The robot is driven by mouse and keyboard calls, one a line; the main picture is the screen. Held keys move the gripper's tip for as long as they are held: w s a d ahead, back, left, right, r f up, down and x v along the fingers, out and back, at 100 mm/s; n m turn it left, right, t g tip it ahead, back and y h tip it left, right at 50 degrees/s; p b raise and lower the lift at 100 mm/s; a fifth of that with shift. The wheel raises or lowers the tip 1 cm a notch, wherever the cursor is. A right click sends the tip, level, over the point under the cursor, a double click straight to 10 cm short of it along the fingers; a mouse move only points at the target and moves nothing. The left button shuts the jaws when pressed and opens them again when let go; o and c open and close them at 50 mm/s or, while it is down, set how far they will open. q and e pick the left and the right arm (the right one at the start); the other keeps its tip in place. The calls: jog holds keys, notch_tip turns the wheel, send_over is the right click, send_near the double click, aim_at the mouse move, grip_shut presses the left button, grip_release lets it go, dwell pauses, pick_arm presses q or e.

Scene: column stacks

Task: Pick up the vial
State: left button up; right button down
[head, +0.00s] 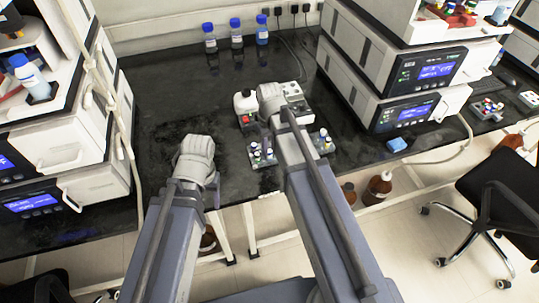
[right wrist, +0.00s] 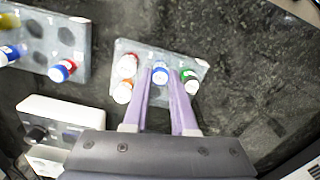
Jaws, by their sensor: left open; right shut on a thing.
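In the right wrist view, a vial with a blue and white cap (right wrist: 160,75) stands in a grey rack (right wrist: 126,47) between the two purple fingers of my right gripper (right wrist: 160,84). The gripper is shut on this vial, which still appears seated in the rack.
A second rack (right wrist: 47,42) with several vials lies at the upper left in the wrist view, and a white device (right wrist: 50,125) below it. Blue-capped bottles (head: 236,31) stand at the bench back. Instrument stacks (head: 385,75) flank the bench. The left-middle bench is clear.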

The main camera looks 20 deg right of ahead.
aim_at(269, 150)
dwell(0.3)
notch_tip(269, 150, up, 10)
jog(key=p, duration=1)
jog(key=c, duration=1.3)
grip_release()
grip_shut()
jog(key=shift+w, duration=0.1)
